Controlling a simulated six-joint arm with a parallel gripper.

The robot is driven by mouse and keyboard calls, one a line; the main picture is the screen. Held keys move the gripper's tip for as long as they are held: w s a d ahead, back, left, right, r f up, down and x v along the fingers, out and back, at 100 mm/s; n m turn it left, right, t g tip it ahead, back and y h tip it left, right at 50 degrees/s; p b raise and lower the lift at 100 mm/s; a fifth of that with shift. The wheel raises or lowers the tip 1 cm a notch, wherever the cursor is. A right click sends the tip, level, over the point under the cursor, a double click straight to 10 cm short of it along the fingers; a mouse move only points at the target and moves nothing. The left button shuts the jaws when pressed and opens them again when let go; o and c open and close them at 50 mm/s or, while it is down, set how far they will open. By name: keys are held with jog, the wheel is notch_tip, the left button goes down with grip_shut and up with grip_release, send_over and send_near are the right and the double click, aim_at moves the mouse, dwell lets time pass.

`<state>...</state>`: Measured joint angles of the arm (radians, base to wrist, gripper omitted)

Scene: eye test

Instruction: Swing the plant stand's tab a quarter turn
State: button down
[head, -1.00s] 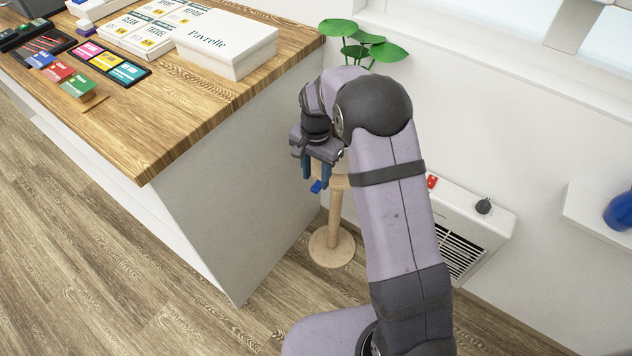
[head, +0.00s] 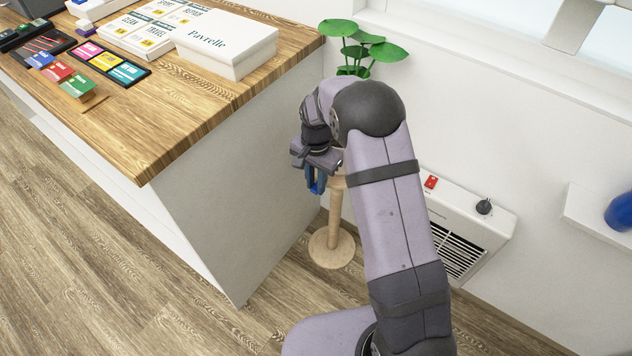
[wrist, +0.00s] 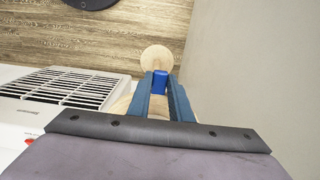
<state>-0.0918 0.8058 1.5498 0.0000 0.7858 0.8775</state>
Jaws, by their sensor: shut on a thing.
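The plant stand (head: 334,222) is pale wood with a round base, and stands on the floor beside the counter. Its base also shows in the wrist view (wrist: 156,57). The stand's upper part is partly hidden behind my arm. The tab (wrist: 160,80) is small and bright blue, and sits between my fingertips in the wrist view. My gripper (head: 315,186) points down at the left of the stand's post, with its blue fingers shut on the tab. In the head view the fingers mostly hide the tab.
The counter (head: 190,215) stands close on the left, with boxes and cards on top. A white heater (head: 465,222) with a red switch is against the wall at right. A green plant (head: 365,48) rises behind my arm. Open floor lies in front.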

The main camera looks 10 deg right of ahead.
jog(key=shift+w+a, duration=0.1)
jog(key=w+a+m+p, duration=0.2)
jog(key=w+a+m, duration=0.1)
jog(key=w+m, duration=0.4)
jog(key=shift+a+m, duration=0.15)
jog(key=shift+m, duration=0.15)
dwell(0.8)
jog(key=shift+w, duration=0.15)
dwell(0.4)
jog(key=c, duration=1.6)
grip_release()
jog(key=shift+r, duration=0.1)
